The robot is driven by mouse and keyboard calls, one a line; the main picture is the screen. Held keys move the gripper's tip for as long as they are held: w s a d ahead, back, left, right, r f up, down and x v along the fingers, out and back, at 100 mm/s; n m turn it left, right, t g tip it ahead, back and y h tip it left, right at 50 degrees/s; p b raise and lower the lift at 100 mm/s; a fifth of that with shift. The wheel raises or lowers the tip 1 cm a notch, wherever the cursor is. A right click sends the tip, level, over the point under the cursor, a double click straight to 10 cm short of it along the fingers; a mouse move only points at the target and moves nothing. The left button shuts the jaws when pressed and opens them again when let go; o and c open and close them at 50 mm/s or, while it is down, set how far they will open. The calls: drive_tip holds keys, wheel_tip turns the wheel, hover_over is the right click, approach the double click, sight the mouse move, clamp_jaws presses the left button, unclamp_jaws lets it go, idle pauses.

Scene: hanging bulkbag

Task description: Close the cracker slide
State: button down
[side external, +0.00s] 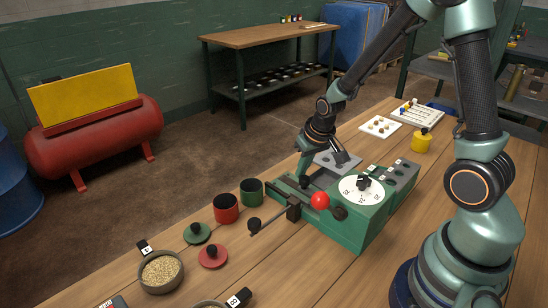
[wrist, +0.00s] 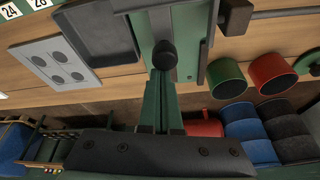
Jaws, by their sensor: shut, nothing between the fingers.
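The cracker is a green bench machine (side external: 355,225) with a round white dial (side external: 362,188) and a red ball knob (side external: 319,200). Its slide shows from above in the wrist view as a green and grey strip with a round black knob (wrist: 165,55). In the side view the black knob (side external: 305,183) sits near the far left end of the machine. My gripper (side external: 306,170) is shut and empty, low by that knob. In the wrist view my gripper (wrist: 161,82) is close beside the knob; I cannot tell whether they touch. How far the slide stands open is unclear.
A green pot (side external: 251,191) and a red pot (side external: 226,208) stand left of the machine, with two lids in front. A grain bowl (side external: 160,271) is at front left. A grey tray (wrist: 110,35) and a plate with holes (wrist: 58,62) lie on the other side.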

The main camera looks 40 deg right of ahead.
sight(315, 191)
drive_tip(key=s, duration=0.6)
drive_tip(key=shift+s, duration=0.1)
drive_tip(key=shift+s+f, duration=0.1)
drive_tip(key=shift+s, duration=0.1)
drive_tip(key=w, duration=0.2)
drive_tip(key=w+d, duration=0.1)
drive_tip(key=w, duration=0.1)
drive_tip(key=shift+w, duration=0.1)
drive_tip(key=shift+r, duration=0.45)
drive_tip(key=s+a+r+n+t, duration=0.1)
drive_tip(key=s+a+r, duration=0.3)
drive_tip(key=r, duration=0.5)
drive_tip(key=s+a+r+n, duration=0.2)
drive_tip(key=s+r, duration=0.3)
drive_tip(key=r, duration=0.4)
drive_tip(key=shift+a+t+y, duration=0.3)
drive_tip(key=shift+a+t, duration=0.1)
drive_tip(key=shift+a, duration=0.5)
